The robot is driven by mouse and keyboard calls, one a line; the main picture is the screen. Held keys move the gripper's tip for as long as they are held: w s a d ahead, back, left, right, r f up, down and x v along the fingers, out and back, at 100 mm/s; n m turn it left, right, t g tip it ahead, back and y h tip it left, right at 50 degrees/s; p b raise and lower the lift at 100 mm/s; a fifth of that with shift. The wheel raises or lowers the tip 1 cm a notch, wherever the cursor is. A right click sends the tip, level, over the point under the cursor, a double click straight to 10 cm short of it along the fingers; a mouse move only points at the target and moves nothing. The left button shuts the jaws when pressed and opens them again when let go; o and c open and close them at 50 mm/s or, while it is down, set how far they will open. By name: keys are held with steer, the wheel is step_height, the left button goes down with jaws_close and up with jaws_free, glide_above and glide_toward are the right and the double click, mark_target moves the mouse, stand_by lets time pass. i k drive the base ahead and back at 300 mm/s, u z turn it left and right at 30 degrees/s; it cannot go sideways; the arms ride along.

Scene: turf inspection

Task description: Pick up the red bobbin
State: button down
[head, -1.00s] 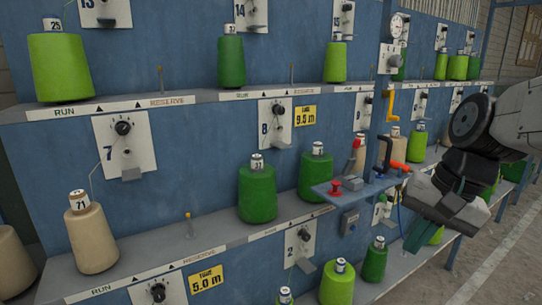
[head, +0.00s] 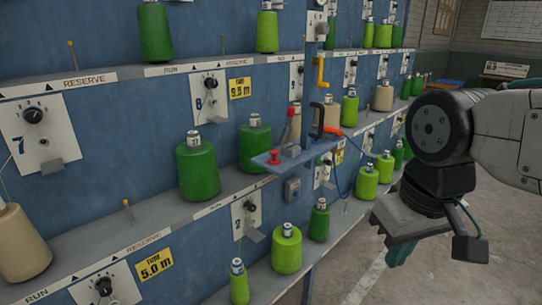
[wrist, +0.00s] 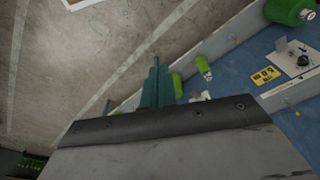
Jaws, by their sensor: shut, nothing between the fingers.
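I see no red bobbin in either view; the bobbins in sight are green or cream. My gripper (head: 399,254) hangs at the right of the head view, out over the floor in front of the rack. Its teal fingers (wrist: 153,84) are shut and empty, pointing up the picture in the wrist view. The nearest bobbins in the head view include a light green bobbin (head: 287,249) and a darker green bobbin (head: 319,221) on the lower shelf. My gripper's body hides part of the wrist view.
The blue rack (head: 80,105) carries several bobbins on its shelves. A bracket (head: 300,156) with a red button (head: 274,158), a red lever and an orange-ended tool juts out from it. Grey floor (head: 345,280) is clear at the right. A board (head: 513,22) hangs on the far wall.

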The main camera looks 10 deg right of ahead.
mark_target(273, 152)
steer(key=u, duration=1.3)
steer(key=i, duration=0.55)
steer(key=z, duration=2.55)
